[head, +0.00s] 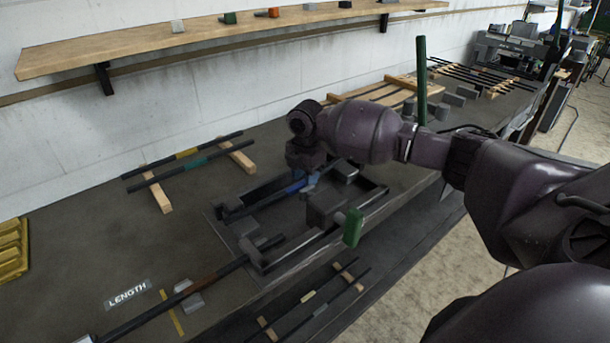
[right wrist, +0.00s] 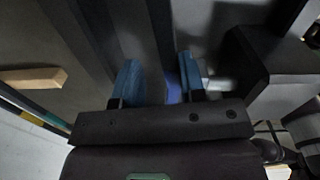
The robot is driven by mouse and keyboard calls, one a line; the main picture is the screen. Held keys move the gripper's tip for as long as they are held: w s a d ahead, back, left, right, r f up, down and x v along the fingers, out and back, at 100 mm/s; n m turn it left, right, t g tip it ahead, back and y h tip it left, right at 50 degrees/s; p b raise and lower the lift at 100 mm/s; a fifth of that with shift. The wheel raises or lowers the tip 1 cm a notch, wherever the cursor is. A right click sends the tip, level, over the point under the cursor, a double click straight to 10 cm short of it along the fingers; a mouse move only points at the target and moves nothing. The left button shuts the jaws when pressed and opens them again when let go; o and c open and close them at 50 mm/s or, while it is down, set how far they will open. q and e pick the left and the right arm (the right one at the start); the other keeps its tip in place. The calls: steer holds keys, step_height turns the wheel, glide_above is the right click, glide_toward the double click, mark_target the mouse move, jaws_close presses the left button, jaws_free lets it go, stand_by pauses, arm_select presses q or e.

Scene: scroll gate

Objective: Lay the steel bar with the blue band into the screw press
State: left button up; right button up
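The steel bar with the blue band (head: 294,187) lies low inside the dark frame of the screw press (head: 222,228), running lengthwise along its back side. My right gripper (head: 307,179) is down over the bar near the band. In the right wrist view its two blue fingers (right wrist: 160,82) stand on either side of the bar, with the blue band (right wrist: 173,86) between them and a visible gap beside the bar. The gripper hides part of the bar in the head view. The press has a dark block (head: 323,208) and a green handle (head: 352,228). My left gripper is not in view.
Bars with yellow (head: 187,153) and green (head: 196,163) bands rest on wood strips at the left. A green post (head: 421,80) stands behind my right arm. A shelf (head: 150,40) runs along the wall.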

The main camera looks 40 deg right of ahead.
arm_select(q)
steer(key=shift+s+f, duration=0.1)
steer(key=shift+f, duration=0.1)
arm_select(e)
steer(key=f, duration=0.1)
steer(key=s+f, duration=0.1)
steer(key=shift+s+f+g, duration=0.1)
steer(key=shift+f+g, duration=0.2)
steer(key=r, duration=0.4)
steer(key=w+r+p, duration=0.1)
steer(key=r, duration=0.1)
steer(key=shift+d+r, duration=0.1)
steer(key=shift+r, duration=0.05)
steer(key=r, duration=0.5)
steer(key=shift+s+p, duration=0.2)
steer(key=shift+p, duration=0.1)
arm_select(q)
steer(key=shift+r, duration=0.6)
arm_select(e)
steer(key=shift+w+r, duration=0.1)
steer(key=shift+r, duration=0.95)
